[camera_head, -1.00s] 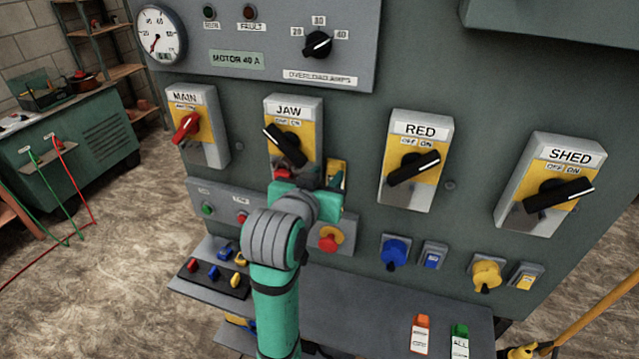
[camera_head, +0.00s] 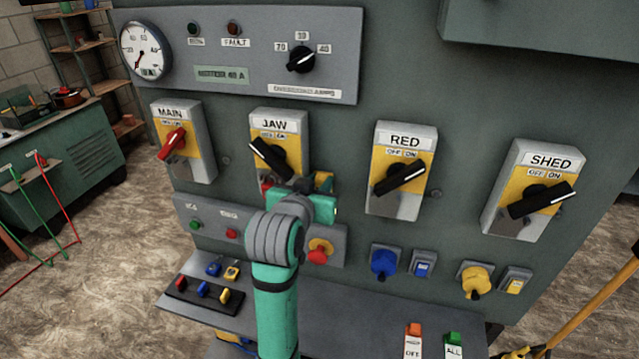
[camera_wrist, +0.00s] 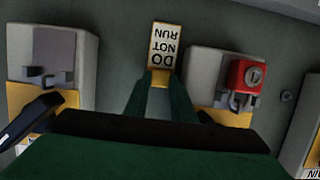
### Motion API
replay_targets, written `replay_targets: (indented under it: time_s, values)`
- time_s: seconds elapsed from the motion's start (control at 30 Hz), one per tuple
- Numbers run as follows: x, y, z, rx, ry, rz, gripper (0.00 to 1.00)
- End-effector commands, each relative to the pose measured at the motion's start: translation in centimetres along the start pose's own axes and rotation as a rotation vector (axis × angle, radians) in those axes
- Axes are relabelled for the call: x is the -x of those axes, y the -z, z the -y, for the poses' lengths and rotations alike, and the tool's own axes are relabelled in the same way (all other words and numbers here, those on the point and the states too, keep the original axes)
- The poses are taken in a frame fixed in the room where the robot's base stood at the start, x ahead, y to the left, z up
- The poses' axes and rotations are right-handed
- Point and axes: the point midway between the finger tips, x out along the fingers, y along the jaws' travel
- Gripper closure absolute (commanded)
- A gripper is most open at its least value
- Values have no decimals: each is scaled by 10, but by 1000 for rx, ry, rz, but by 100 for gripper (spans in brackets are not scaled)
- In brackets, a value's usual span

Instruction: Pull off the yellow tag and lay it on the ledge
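The yellow tag (camera_wrist: 165,47) is a small plate with a yellow rim. It reads DO NOT RUN, upside down in the wrist view. It hangs on the panel between the JAW switch (camera_head: 281,140) and the RED switch (camera_head: 402,170). In the head view only part of the tag (camera_head: 323,182) shows above my gripper (camera_head: 318,200). In the wrist view my gripper's two dark green fingers (camera_wrist: 164,84) reach to either side of the tag's yellow lower end. They look apart, but whether they touch it is unclear. The grey ledge (camera_head: 300,312) runs below the panel.
A red padlock (camera_wrist: 245,76) hangs on the JAW switch beside the right finger. A dark strip (camera_head: 203,294) with coloured pegs and small padlocks occupies the ledge's left end. Orange (camera_head: 413,338) and green (camera_head: 453,345) labelled pieces are at its right. The middle looks clear.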

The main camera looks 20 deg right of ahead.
Motion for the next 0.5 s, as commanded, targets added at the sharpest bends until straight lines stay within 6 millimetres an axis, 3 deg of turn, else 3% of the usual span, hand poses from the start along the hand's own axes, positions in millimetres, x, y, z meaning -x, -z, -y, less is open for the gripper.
replay_targets:
  time_s: [0.5]
  values:
    - [18,-6,0,0,-1,-1,99]
